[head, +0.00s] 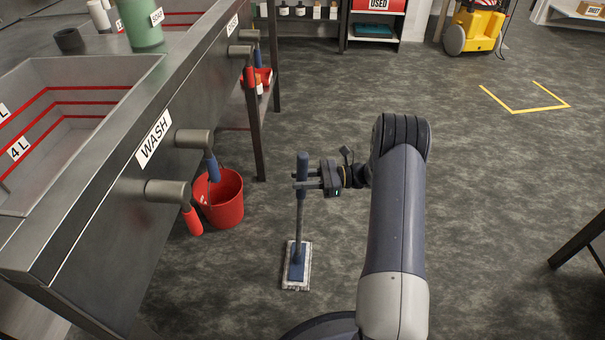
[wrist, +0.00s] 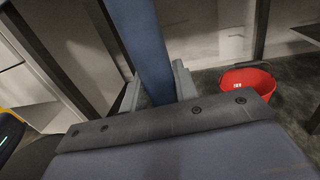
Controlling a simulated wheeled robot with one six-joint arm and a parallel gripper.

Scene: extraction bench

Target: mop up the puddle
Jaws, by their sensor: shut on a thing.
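A mop with a blue grip, a grey shaft and a flat blue-and-white head (head: 296,265) stands nearly upright on the dark floor in the head view. My gripper (head: 308,179) is shut on the upper part of its handle. In the wrist view the blue handle (wrist: 146,45) passes between my two grey fingers (wrist: 158,88). The mop head rests on or just above the floor; I cannot tell which. I see no clear puddle on the mottled grey floor in either view.
A red bucket (head: 218,198) stands on the floor left of the mop, beside the steel bench marked WASH (head: 153,138). The bucket also shows in the wrist view (wrist: 249,80). A yellow machine (head: 474,28) stands at the back. The floor to the right is mostly open.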

